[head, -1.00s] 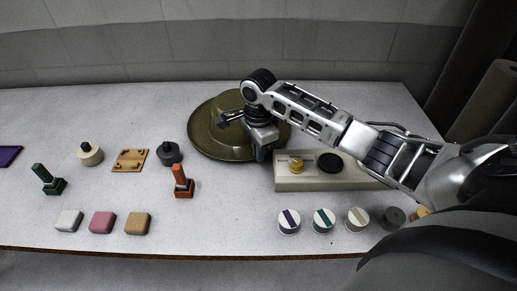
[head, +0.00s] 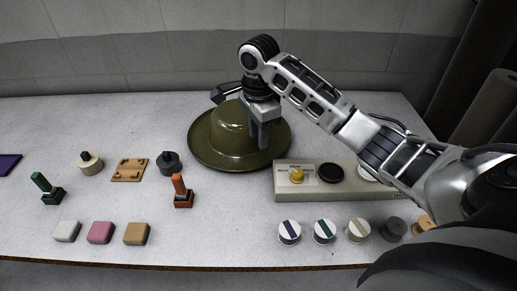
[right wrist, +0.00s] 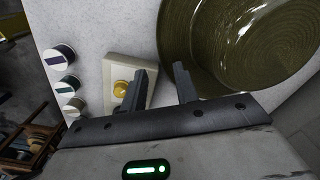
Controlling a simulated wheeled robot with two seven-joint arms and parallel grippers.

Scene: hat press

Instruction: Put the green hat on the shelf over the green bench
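The green hat (head: 222,131), olive with a round crown and wide brim, sits on the white table near its back. It also shows in the right wrist view (right wrist: 240,45), at the upper right. My right gripper (head: 262,145) points down over the right side of the hat, in front of part of its crown. In the right wrist view its two fingers (right wrist: 160,75) are apart with nothing between them, and the hat lies beyond the right finger. I cannot tell whether a finger touches the hat. The shelf and the green bench are not in view. My left gripper is not in view.
A pale box with a yellow knob (head: 297,175) and a black disc (head: 330,173) stands right of the hat. Several round tins (head: 324,231) line the front right. Stamps, including an orange one (head: 181,190), and coloured blocks (head: 101,232) stand at left.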

